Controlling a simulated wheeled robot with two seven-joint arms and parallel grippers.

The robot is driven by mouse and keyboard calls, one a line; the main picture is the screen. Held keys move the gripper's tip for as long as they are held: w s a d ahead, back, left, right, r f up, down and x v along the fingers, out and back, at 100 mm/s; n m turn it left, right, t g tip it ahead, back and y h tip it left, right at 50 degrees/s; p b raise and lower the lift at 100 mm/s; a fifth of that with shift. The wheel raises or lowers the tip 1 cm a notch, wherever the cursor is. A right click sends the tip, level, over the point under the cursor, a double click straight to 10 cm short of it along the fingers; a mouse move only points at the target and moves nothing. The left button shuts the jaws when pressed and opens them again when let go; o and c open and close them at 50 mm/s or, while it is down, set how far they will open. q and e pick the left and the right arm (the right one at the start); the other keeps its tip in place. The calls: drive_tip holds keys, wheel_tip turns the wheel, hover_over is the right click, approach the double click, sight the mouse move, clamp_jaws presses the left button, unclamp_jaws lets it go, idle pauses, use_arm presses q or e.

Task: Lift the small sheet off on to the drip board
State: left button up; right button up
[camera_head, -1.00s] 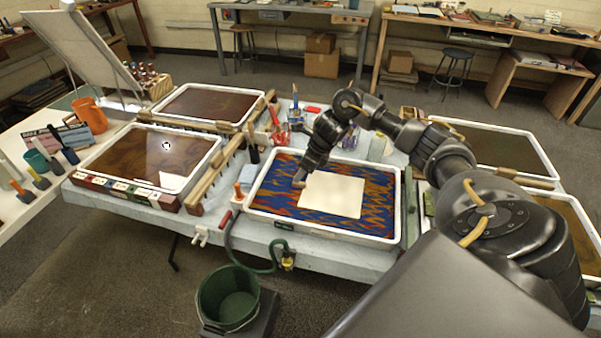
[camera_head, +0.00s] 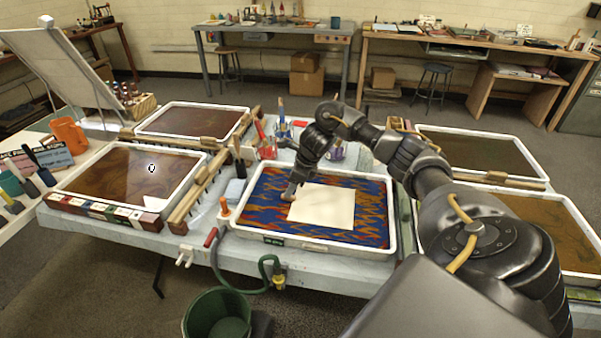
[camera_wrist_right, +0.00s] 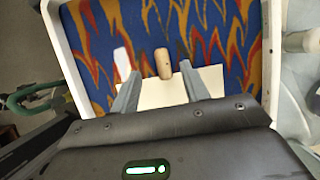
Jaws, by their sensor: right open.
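The small cream sheet (camera_head: 322,206) lies flat on the blue and orange marbled surface in the white-rimmed middle tray (camera_head: 305,244). My right gripper (camera_head: 289,195) is low over the tray at the sheet's left edge. In the right wrist view, my right gripper (camera_wrist_right: 157,72) is open, with its fingers apart over the sheet (camera_wrist_right: 165,94). A tan cork-like piece (camera_wrist_right: 163,63) shows between the fingers at the sheet's edge. I cannot tell whether the fingers touch the sheet. A pale slanted board (camera_head: 62,62) stands at the upper left; it may be the drip board. My left gripper is out of view.
Brown-filled trays stand at the left (camera_head: 66,188) and behind it (camera_head: 139,122), with more at the right. A green bucket (camera_head: 218,315) is on the floor in front.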

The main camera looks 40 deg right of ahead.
drive_tip(key=b+x, duration=0.2)
drive_tip(key=x, duration=0.2)
drive_tip(key=shift+d+f+b, duration=0.15)
drive_tip(key=shift+f+b, duration=0.05)
drive_tip(key=shift+b, duration=0.2)
drive_tip(key=shift+w+f, duration=0.25)
drive_tip(key=shift+f, duration=0.1)
drive_tip(key=shift+r, duration=0.1)
drive_tip(key=shift+s, duration=0.1)
drive_tip(key=c, duration=0.5)
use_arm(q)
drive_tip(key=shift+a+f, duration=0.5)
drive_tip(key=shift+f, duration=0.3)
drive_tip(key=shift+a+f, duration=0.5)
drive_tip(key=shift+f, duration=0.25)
use_arm(e)
clamp_jaws()
